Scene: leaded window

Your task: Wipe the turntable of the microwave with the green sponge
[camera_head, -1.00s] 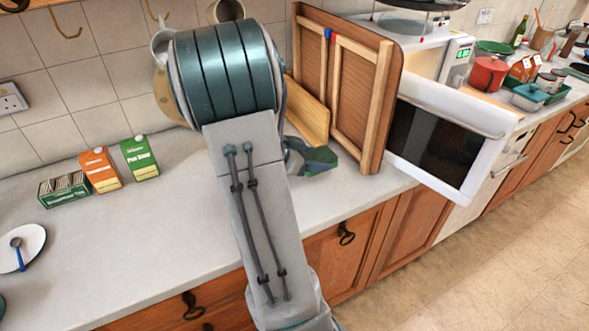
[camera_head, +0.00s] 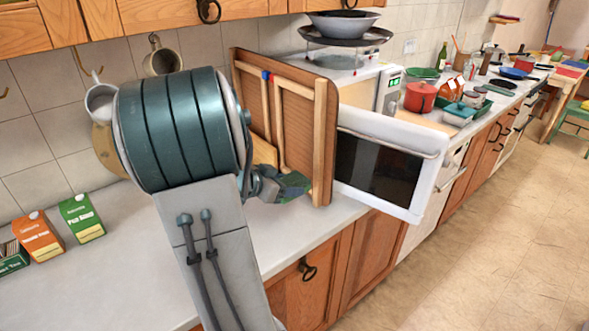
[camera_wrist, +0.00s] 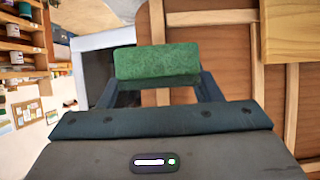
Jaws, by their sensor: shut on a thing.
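My gripper (camera_wrist: 157,92) is shut on the green sponge (camera_wrist: 157,61), which shows between its fingers in the wrist view. In the head view my gripper (camera_head: 292,187) is in front of the wooden-framed panel, with the sponge hard to make out there. The white microwave (camera_head: 357,84) stands behind the panel on the counter. Its door (camera_head: 386,163) hangs wide open towards the room, with a dark window; the door also shows in the wrist view (camera_wrist: 94,39). The microwave's inside and the turntable are hidden behind the panel and the door.
The brown wooden-framed panel (camera_head: 321,141) stands upright on the counter (camera_head: 285,228) between my gripper and the microwave. A pan with a bowl (camera_head: 344,35) sits on top of the microwave. Orange and green cartons (camera_head: 81,219) stand at left. A red pot (camera_head: 420,97) is beyond the microwave.

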